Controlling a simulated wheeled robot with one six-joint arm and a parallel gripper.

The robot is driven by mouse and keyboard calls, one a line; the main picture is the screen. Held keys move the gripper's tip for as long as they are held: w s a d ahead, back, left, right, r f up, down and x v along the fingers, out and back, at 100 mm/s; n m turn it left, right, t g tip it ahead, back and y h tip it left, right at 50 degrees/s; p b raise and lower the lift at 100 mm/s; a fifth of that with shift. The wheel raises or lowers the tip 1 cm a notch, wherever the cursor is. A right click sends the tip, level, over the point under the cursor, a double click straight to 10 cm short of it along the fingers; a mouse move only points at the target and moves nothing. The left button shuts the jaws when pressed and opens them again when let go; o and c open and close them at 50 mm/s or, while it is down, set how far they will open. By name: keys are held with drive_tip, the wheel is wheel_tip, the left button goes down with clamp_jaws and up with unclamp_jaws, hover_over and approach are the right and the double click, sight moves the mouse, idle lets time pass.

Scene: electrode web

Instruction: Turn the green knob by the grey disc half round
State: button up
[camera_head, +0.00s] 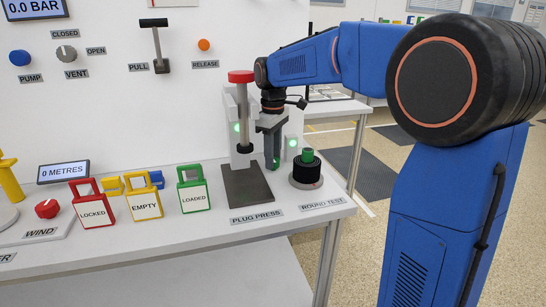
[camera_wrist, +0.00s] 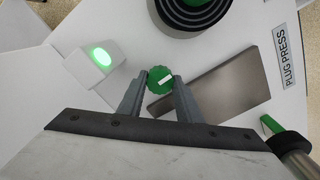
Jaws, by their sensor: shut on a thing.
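My gripper (camera_head: 272,165) points down between the plug press and the round test stand. Its two fingers are shut on a round green knob (camera_wrist: 160,79) with a ribbed edge and a white mark on top. In the head view the fingers mostly hide this knob, leaving some green (camera_head: 275,161) showing low between them. I cannot tell what the knob rests on. A black ringed round stand (camera_head: 305,180) with a green top piece (camera_head: 307,156) is just to its right. A pale grey disc (camera_head: 6,217) under a yellow post is at the far left edge.
The plug press (camera_head: 243,120) with its dark base plate (camera_head: 249,193) stands close left of my gripper. Lit green lamps (camera_wrist: 101,56) are behind. Red, yellow and green tags (camera_head: 193,196) stand further left. The table's front edge is near.

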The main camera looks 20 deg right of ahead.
drive_tip(key=shift+m, duration=1.5)
drive_tip(key=shift+r, duration=0.1)
drive_tip(key=o, duration=1)
drive_tip(key=shift+o, duration=0.2)
